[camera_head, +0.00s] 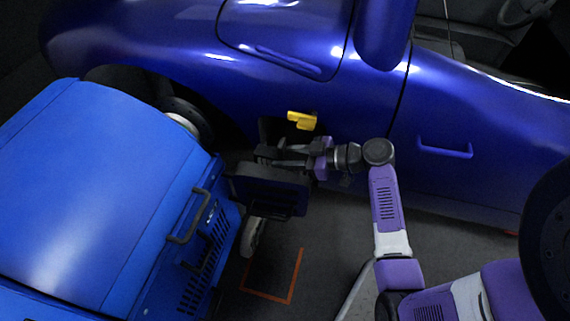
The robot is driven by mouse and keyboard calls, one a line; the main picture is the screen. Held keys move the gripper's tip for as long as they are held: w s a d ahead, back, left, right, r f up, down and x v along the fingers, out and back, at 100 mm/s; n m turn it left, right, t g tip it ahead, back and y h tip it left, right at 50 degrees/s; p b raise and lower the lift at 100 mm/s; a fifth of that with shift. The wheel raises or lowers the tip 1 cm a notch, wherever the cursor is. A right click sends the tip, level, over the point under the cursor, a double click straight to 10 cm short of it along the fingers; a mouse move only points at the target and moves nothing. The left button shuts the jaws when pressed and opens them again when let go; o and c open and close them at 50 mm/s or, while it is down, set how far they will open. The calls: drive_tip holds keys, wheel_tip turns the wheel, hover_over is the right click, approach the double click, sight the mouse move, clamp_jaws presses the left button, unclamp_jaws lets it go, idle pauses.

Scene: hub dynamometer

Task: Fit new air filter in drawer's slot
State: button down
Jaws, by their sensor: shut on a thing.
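My gripper (268,158) comes in from the right and is shut on the air filter, beside the right front of the blue machine. The filter is mostly hidden by the dark fingers and shows only as a dark shape at them. A dark, flat, framed box (270,192) lies just below the fingers, close to the machine's front. I cannot tell where the filter ends and the drawer begins, or whether the filter sits in the slot.
The blue machine (95,190) fills the left, with a grey handle (188,216) and vent slots on its front. A blue car (350,100) stands close behind my gripper. A yellow object (302,120) shows just above it. Orange floor marking (268,297) encloses bare floor below.

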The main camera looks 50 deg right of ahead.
drive_tip(key=shift+f, duration=1.4)
drive_tip(key=shift+f+b, duration=0.1)
drive_tip(key=shift+b, duration=0.3)
drive_tip(key=shift+f, duration=0.15)
drive_tip(key=c, duration=0.9)
unclamp_jaws()
